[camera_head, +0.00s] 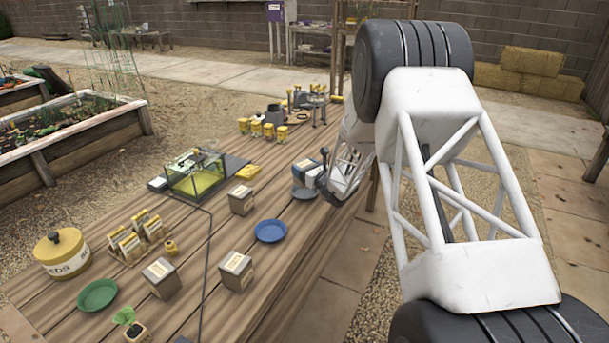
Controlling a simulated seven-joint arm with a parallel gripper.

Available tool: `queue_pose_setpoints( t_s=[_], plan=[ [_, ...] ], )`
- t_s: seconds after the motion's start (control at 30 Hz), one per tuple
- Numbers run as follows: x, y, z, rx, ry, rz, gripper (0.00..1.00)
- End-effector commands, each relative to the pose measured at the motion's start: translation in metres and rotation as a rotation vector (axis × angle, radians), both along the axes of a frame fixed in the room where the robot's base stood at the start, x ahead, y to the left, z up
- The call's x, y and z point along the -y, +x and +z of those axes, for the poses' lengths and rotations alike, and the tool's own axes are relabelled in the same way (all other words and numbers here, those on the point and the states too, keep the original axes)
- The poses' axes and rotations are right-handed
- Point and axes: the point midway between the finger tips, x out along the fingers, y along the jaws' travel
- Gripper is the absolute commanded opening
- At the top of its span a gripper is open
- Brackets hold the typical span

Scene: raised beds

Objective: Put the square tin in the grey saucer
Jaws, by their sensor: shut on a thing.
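My gripper (322,174) is at the right edge of the wooden table, its dark fingers shut on a square tin (305,171). The tin is small and boxy, pale with a blue-grey side, and looks roughly upright. The grey saucer (303,194) shows directly below the tin, partly hidden by it and by the gripper. I cannot tell from this view whether the tin touches the saucer or hangs just above it.
A blue saucer (270,231), a green saucer (97,295) and box-like tins (241,199), (161,278), (235,271) stand nearer. A glass case (196,175) is left of the gripper. Yellow-labelled containers (268,130) stand behind. A yellow seed tin (62,253) is far left.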

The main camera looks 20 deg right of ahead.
Motion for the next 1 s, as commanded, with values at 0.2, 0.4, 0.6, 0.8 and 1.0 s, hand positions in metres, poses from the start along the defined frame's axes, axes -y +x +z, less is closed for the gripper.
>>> queue_pose_setpoints(
  t_s=[0.2, 0.4, 0.6, 0.8, 1.0],
  plan=[
    [0.000, 0.000, -0.022, 0.000, 0.001, 0.000, 0.38],
    [0.000, 0.000, -0.027, 0.001, 0.000, 0.000, 0.38],
    [0.000, 0.000, -0.027, 0.000, 0.000, 0.000, 0.38],
    [0.000, 0.000, -0.032, 0.000, 0.001, 0.000, 0.38],
    [0.000, 0.000, -0.034, 0.000, 0.001, 0.000, 0.81]
  ],
)
